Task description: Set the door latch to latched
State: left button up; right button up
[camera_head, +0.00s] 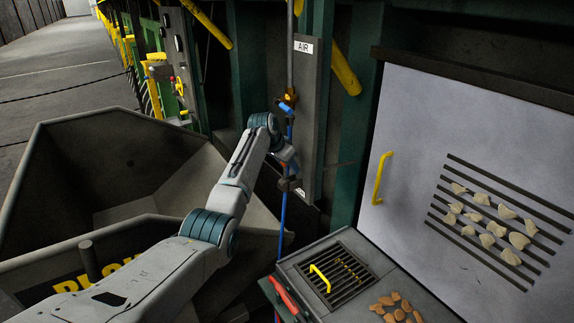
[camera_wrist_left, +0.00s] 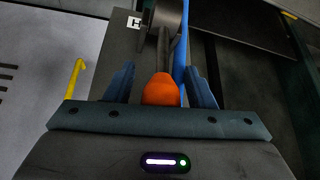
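My left gripper (camera_head: 292,163) is at the lower part of the dark panel marked AIR (camera_head: 304,90), beside the blue pipe (camera_head: 283,215). In the left wrist view its two fingers (camera_wrist_left: 161,88) stand apart, one on each side of an orange knob (camera_wrist_left: 162,91). Narrow gaps show, so the gripper looks open around the knob. A dark lever or stem runs up from the knob. In the head view my gripper hides this knob. I cannot tell for sure which part is the door latch. A pale door (camera_head: 410,130) with a yellow handle (camera_head: 381,178) is at right. My right gripper is not in view.
An orange-and-blue valve (camera_head: 288,102) sits higher on the pipe. A bench with a grate (camera_head: 330,268), a red handle (camera_head: 284,294) and tan pieces (camera_head: 396,306) is at lower right. A large grey hopper (camera_head: 85,140) stands at left.

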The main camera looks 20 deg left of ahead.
pick_arm(q)
jog(key=shift+s+a+r, duration=0.15)
jog(key=shift+r, duration=0.15)
jog(key=b+v, duration=0.4)
jog(key=v, duration=0.6)
